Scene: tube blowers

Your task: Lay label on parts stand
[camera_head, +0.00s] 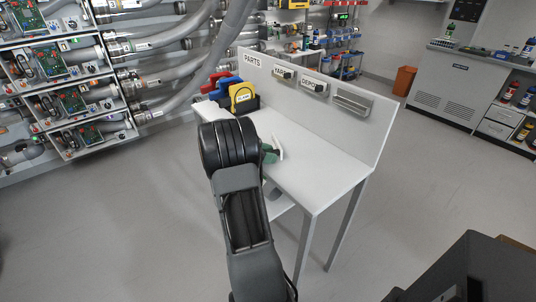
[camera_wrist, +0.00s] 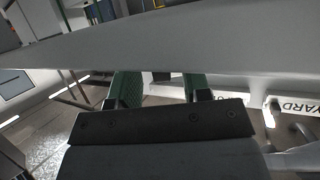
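The parts stand (camera_head: 318,178) is a white table with an upright backboard marked "PARTS" (camera_head: 253,62). My gripper (camera_head: 271,154) has green fingers and is over the tabletop; in the wrist view its two fingers (camera_wrist: 161,90) stand apart. A thin white strip (camera_head: 281,147) shows beside the fingers in the head view; I cannot tell whether it is a label or whether it is held. A broad pale slab (camera_wrist: 160,42) crosses the wrist view and hides the fingertips. My arm hides part of the tabletop.
The backboard bears a "YARD" holder (camera_head: 283,73), a "DEPOT" holder (camera_head: 314,86) and a blank metal holder (camera_head: 353,102). Blue, red and yellow bins (camera_head: 242,95) stand at the table's far left. The right part of the tabletop is clear.

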